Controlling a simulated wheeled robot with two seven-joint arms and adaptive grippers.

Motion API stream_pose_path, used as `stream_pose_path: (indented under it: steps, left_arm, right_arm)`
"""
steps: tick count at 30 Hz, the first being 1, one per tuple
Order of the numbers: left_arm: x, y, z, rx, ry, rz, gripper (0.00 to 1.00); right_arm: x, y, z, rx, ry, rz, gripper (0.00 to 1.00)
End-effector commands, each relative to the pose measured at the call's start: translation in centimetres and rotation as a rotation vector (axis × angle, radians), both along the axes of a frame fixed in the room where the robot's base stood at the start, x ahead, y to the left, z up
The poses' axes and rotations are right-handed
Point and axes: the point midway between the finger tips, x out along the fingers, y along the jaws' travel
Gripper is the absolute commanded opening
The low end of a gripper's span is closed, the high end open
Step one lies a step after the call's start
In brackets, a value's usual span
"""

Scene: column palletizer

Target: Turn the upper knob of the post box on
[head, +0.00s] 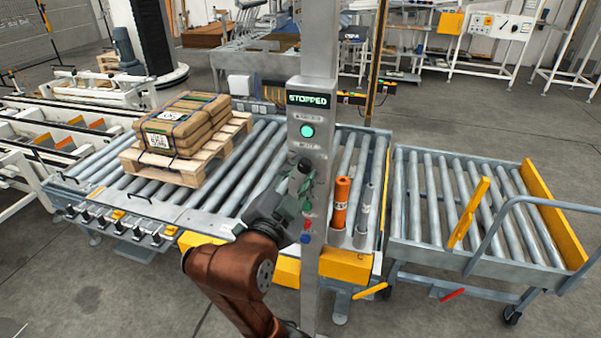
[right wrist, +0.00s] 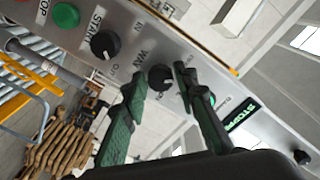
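The post box (head: 308,115) is a grey panel on a metal post, with a display reading STOPPED and a lit green button. In the right wrist view, the upper knob (right wrist: 160,77) is black and round, nearest the display. A second black knob (right wrist: 105,44) sits further from the display. My right gripper (head: 304,183) is in front of the panel. In the right wrist view its two dark green fingers (right wrist: 160,79) are apart, with the upper knob between their tips and small gaps visible. Whether the tips touch it is hard to tell. My left gripper is out of view.
A green button (right wrist: 66,15) is on the panel beyond the second knob. Sacks (head: 185,122) lie on a wooden pallet (head: 165,168) on the roller conveyor, left of the post. An orange cylinder (head: 340,203) stands close right of the post. A roller cart (head: 470,200) is further right.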

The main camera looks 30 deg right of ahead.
Motion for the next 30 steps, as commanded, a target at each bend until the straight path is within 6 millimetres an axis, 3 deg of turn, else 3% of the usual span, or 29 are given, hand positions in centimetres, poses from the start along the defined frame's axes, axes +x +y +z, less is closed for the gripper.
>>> stream_pose_path:
  steps: [11, 20, 30]
  left_arm:
    - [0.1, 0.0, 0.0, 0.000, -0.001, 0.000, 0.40]
    - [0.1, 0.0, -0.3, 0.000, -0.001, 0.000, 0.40]
    - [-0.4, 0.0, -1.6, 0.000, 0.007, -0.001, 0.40]
  right_arm:
    - [0.0, 0.0, 0.0, 0.000, 0.000, 0.000, 0.00]
    - [0.0, 0.0, -0.1, 0.023, -0.024, 0.000, 0.00]
    - [0.1, 0.1, -0.3, 0.162, -0.184, 0.003, 0.00]
